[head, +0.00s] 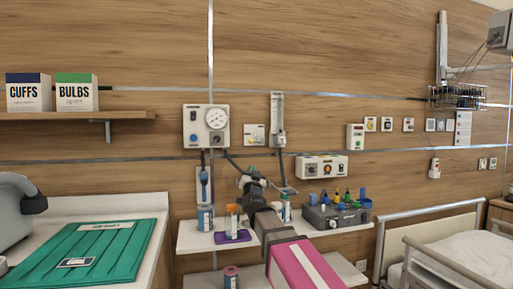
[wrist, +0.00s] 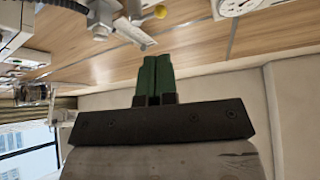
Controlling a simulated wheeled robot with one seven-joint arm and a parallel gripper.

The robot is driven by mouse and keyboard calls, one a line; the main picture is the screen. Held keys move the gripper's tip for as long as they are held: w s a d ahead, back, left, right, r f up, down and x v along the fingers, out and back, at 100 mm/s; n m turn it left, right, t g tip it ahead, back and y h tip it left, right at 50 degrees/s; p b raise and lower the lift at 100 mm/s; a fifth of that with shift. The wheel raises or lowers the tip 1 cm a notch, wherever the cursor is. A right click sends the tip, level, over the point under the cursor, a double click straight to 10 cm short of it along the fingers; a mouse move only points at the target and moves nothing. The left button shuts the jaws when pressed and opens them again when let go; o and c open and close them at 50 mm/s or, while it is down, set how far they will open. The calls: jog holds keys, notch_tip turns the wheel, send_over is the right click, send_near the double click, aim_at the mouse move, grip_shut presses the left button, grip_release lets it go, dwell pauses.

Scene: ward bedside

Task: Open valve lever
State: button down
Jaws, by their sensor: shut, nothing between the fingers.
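My gripper (head: 251,171) is in front of the wall, below the gauge panel (head: 205,126) and left of the flowmeter (head: 278,130). In the wrist view its two green fingers (wrist: 156,62) are together with nothing between them. A pale, flat lever-like piece (wrist: 134,33) with a yellow part (wrist: 160,12) beside it lies beyond the fingertips, towards the top. The fingers look apart from it. I cannot tell for sure that it is the valve lever, nor pick out the lever in the head view, where my arm hides part of the wall.
A shelf (head: 190,240) below my arm holds canisters (head: 205,217) and a grey box (head: 336,217) with coloured items. A counter with a green tray (head: 88,252) is at left. A bed rail (head: 430,212) is at right. Hoses hang near my gripper.

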jog(key=shift+w+d+r, duration=0.1)
jog(key=shift+w+r, duration=0.05)
jog(key=shift+r, duration=0.4)
jog(key=x, duration=1.4)
jog(key=shift+r, duration=0.15)
